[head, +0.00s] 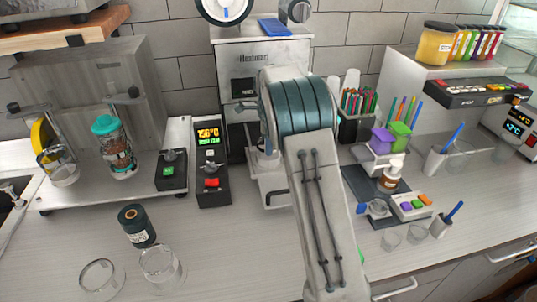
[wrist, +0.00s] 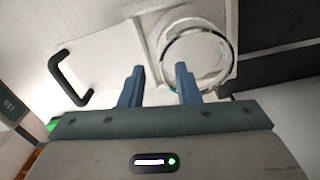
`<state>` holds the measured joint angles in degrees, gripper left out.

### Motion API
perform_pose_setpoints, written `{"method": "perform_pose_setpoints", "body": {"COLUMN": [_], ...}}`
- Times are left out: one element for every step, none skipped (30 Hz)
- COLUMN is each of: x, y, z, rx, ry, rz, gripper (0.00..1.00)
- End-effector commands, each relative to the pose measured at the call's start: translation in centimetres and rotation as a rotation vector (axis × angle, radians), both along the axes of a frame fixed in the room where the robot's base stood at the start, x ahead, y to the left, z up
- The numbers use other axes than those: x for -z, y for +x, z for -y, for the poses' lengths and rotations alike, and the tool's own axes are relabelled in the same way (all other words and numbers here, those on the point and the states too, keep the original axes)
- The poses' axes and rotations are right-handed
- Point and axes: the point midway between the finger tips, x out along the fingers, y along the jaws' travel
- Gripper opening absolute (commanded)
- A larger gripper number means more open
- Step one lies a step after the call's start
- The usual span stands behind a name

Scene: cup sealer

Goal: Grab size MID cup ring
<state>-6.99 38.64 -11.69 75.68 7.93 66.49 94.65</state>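In the wrist view, my gripper (wrist: 158,86) is open, with two blue-grey fingers apart and nothing between them. A round clear ring with a pale rim (wrist: 231,45) sits in the round opening of a white tray (wrist: 150,27), ahead of the right finger. I cannot tell whether that finger touches it, and no size mark on it is readable. In the head view, the white sealer tray (head: 272,191) sticks out of the cup sealer (head: 262,65), partly behind my arm.
A black handle (wrist: 66,76) is left of the fingers in the wrist view. In the head view, clear round pieces (head: 100,278) (head: 161,266) and a dark roll (head: 137,226) stand at the left front. A control box (head: 212,172) stands left of the tray.

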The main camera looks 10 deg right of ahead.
Motion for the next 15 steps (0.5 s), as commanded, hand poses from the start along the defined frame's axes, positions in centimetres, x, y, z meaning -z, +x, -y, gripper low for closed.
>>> {"method": "perform_pose_setpoints", "body": {"x": [0.4,0.9,1.5,2.0,2.3,2.7,3.0,3.1,3.3,3.3,3.4,3.4,3.4,3.4,3.4], "y": [0.0,0.1,0.1,0.1,0.1,0.1,0.1,0.1,0.1,0.1,0.2,0.2,0.2,0.2,0.2], "z": [0.3,0.4,0.4,0.3,0.3,0.3,0.3,0.4,0.4,0.4,0.4,0.4,0.4,0.4,0.4], "rx": [0.002,0.002,0.0,0.0,0.0,0.0,0.0,0.0,0.0,0.0,0.0,0.0,0.0,0.0,0.0], "ry": [0.001,0.001,0.001,0.001,0.001,0.001,0.0,0.0,0.0,0.0,0.0,0.0,0.0,0.0,0.0], "rz": [-0.005,-0.005,-0.005,-0.003,-0.003,-0.003,-0.002,-0.001,0.0,0.0,0.0,0.0,0.0,0.0,0.0], "gripper": [0.3,0.3,0.3,0.3,0.3,0.3,0.3,0.3,0.3,0.3,0.3,0.3,0.3,0.3,0.3]}}
